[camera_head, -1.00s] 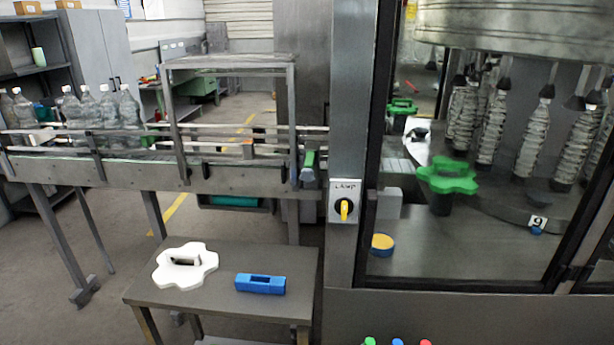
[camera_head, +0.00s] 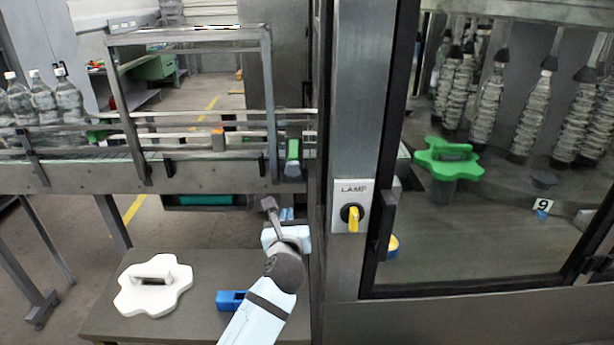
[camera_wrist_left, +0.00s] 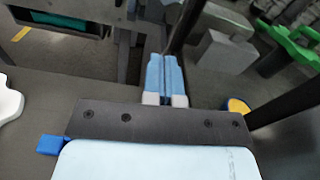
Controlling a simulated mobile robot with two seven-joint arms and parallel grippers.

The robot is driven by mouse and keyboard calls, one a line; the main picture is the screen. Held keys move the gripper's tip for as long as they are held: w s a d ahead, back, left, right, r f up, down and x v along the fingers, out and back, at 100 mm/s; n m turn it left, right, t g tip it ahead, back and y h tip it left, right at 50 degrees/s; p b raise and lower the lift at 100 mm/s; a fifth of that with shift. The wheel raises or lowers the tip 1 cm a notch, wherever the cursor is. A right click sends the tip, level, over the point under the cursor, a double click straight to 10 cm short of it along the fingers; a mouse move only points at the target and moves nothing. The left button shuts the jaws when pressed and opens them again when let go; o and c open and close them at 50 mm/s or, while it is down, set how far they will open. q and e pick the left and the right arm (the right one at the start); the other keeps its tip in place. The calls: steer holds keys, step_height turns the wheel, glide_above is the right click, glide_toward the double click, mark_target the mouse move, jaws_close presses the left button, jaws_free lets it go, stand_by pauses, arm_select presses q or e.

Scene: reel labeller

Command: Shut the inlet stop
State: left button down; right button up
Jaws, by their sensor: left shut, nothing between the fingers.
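A lever with a green grip (camera_head: 293,153) sits at the right end of the conveyor (camera_head: 215,176), beside the machine's post; I take it for the inlet stop. Its grip stands roughly upright. My left gripper (camera_head: 287,214) is below this lever and in front of the conveyor's end, apart from the grip. In the left wrist view its blue fingers (camera_wrist_left: 166,75) are pressed together with nothing between them. I cannot make out the green grip in the left wrist view. My right gripper is not in view.
A small table (camera_head: 200,290) below holds a white star-shaped part (camera_head: 153,297) and a blue block (camera_head: 229,299), partly hidden by my left arm. A lamp switch panel (camera_head: 351,190) with a yellow knob and a framed glass door stand right. A green star-shaped part (camera_head: 447,168) is behind the glass.

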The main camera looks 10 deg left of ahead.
arm_select(q)
steer(key=w+r+m, duration=0.1)
steer(key=r, duration=0.1)
steer(key=p, duration=0.1)
glide_toward(292, 172)
steer(key=x, duration=0.7)
steer(key=shift+w+f, duration=0.1)
steer(key=shift+w, duration=0.2)
